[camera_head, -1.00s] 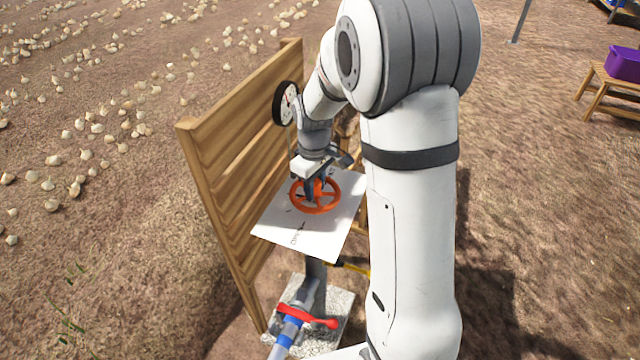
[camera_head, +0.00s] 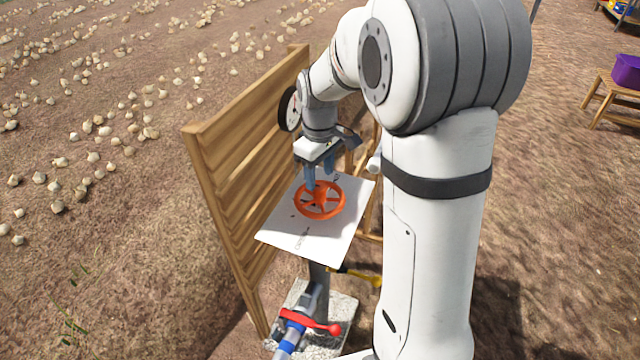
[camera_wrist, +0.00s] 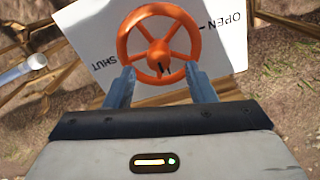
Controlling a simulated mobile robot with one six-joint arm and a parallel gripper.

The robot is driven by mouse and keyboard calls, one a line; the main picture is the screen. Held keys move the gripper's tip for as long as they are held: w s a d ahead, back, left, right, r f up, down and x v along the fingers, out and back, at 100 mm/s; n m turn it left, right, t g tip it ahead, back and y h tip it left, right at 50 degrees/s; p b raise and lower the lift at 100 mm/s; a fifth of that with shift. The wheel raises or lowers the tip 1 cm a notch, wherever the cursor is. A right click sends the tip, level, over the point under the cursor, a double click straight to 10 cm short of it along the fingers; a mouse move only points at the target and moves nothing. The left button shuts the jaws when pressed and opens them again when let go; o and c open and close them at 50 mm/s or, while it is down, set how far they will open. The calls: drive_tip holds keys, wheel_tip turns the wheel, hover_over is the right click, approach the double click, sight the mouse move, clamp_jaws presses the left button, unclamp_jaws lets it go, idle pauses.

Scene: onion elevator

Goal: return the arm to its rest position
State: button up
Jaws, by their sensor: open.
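My gripper (camera_head: 320,180) is open and empty. It hangs from my bent arm, just above the orange handwheel (camera_head: 334,209). The wheel lies on a white plate (camera_head: 290,241) on a post. In the wrist view my gripper's two fingers (camera_wrist: 160,88) stand apart, with the orange wheel (camera_wrist: 198,42) beyond them. The white plate there (camera_wrist: 88,32) reads SHUT on the left and OPEN on the right. Whether a fingertip touches the wheel is hard to tell, but nothing is held between the fingers.
A wooden slatted panel (camera_head: 245,125) stands close left of the wheel, with a round gauge (camera_head: 291,108) by it. Below are a red-handled valve (camera_head: 308,321) and a yellow lever (camera_head: 362,277). A purple crate (camera_head: 626,70) sits on a bench at far right. Onions lie at left.

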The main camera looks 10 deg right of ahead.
drive_tip(key=shift+r, duration=0.7)
drive_tip(key=s+r+m+t, duration=0.1)
drive_tip(key=s+m, duration=0.3)
drive_tip(key=s, duration=0.6)
drive_tip(key=s+d+r+m+t, duration=0.1)
drive_tip(key=s+r+m, duration=0.2)
drive_tip(key=s, duration=0.8)
drive_tip(key=shift+d+r+m+t, duration=0.15)
drive_tip(key=shift+r+m+t, duration=0.15)
drive_tip(key=shift+m, duration=0.1)
